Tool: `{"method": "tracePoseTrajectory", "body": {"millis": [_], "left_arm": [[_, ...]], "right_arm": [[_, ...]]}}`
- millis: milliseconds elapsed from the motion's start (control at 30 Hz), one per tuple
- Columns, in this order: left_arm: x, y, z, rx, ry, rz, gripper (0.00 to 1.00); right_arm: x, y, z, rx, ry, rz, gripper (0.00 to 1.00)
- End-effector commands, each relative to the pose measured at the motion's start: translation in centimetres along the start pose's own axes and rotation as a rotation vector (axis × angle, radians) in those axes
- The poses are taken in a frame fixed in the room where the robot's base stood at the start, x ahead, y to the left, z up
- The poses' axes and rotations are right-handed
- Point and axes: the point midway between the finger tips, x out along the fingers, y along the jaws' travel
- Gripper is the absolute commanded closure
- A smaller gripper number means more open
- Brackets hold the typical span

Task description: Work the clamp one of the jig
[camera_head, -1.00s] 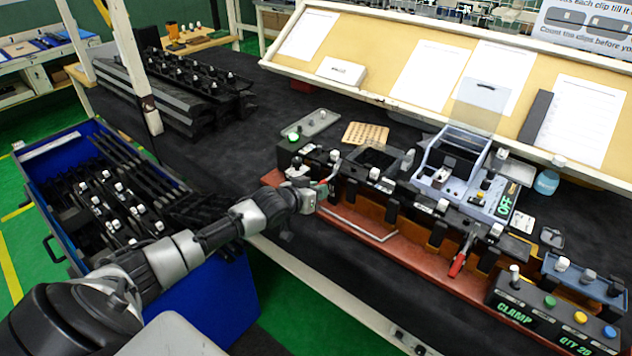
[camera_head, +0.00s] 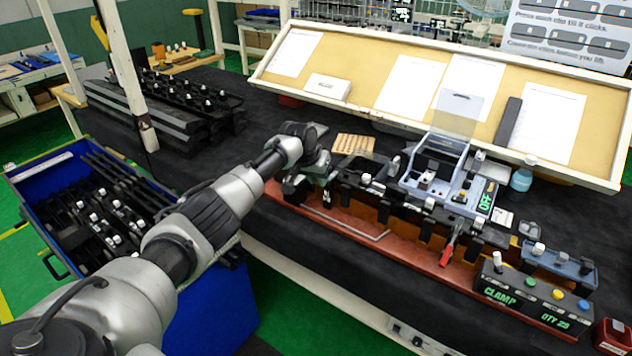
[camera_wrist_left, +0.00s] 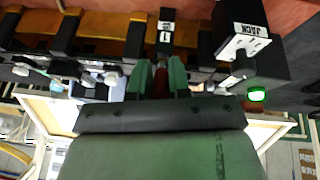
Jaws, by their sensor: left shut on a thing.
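The jig (camera_head: 345,225) is a long red-brown base with black clips and orange blocks along the bench edge. My left gripper (camera_head: 316,178) is at its left end and hides the parts there. In the left wrist view, its green fingers (camera_wrist_left: 161,75) are shut on the dark red handle (camera_wrist_left: 160,84) of clamp one, below a tag marked 1 (camera_wrist_left: 164,37). Most of the handle is hidden between the fingers. Another clamp's bright red handle (camera_head: 447,256) hangs down farther right on the jig. My right gripper is not in view.
A box marked JACK (camera_wrist_left: 244,45) with a lit green lamp is close beside the gripper. A blue-grey machine marked OFF (camera_head: 432,168) stands behind the jig. A button box marked CLAMP (camera_head: 530,300) is at the right end. A blue crate (camera_head: 200,310) stands left of the bench.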

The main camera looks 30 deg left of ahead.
Motion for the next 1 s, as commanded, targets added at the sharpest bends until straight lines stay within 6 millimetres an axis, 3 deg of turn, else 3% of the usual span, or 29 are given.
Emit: {"method": "tracePoseTrajectory", "body": {"millis": [700, 733, 800, 867, 1000], "left_arm": [[-0.28, 0.06, -0.21, -0.004, -0.070, -0.015, 1.00], [-0.28, 0.06, -0.21, -0.004, -0.070, -0.015, 0.78], [-0.28, 0.06, -0.21, -0.004, -0.070, -0.015, 0.67], [-0.28, 0.05, -0.21, -0.004, -0.070, -0.015, 0.58], [-0.28, 0.04, -0.20, -0.005, -0.070, -0.015, 0.57]], "right_arm": [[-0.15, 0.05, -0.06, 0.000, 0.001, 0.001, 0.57], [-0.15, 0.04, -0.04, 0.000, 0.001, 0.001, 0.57], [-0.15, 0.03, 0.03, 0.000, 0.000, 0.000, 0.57], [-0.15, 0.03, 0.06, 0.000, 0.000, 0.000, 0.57], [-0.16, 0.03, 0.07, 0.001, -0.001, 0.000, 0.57]]}}
